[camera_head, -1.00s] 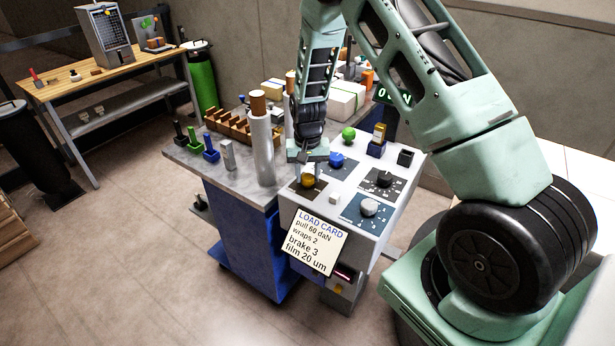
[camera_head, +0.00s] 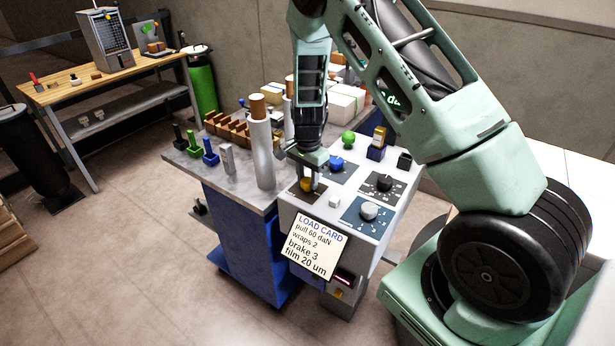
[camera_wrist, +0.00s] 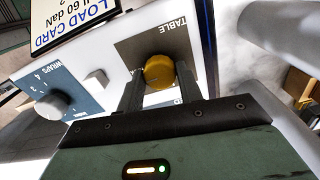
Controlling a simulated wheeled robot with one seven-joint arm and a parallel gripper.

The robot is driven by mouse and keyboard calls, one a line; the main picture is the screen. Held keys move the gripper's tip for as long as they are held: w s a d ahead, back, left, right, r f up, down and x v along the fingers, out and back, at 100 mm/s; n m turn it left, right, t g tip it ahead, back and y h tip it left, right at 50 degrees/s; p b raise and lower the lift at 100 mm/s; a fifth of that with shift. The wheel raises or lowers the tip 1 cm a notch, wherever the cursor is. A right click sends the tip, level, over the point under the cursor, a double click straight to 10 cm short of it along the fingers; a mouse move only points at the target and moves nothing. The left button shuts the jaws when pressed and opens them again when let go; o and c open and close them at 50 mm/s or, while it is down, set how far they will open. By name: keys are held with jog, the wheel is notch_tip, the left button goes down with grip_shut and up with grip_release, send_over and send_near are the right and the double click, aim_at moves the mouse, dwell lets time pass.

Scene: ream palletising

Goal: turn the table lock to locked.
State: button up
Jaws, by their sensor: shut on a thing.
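The table lock is a yellow knob (camera_wrist: 158,72) on a dark plate (camera_wrist: 138,46) lettered "TABLE" in the wrist view. It also shows in the head view (camera_head: 306,185), at the near left of the white control panel. My gripper (camera_wrist: 160,78) is shut on the yellow knob, one finger on each side. In the head view my gripper (camera_head: 308,178) reaches straight down onto the knob. The fingers and palm hide part of the plate, so I cannot read the knob's setting.
Beside it on the panel are a blue knob (camera_head: 336,163), a black dial (camera_head: 383,183), a grey dial (camera_head: 369,210) and a small white button (camera_head: 335,201). A load card (camera_head: 313,246) hangs at the front. A film roll (camera_head: 262,150) stands close left.

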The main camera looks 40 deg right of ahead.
aim_at(307, 180)
jog(key=shift+m, duration=0.3)
dwell(0.4)
jog(key=o, duration=1)
jog(key=shift+r, duration=0.1)
notch_tip(307, 180, up, 17)
jog(key=b, duration=0.3)
jog(key=shift+r, duration=0.15)
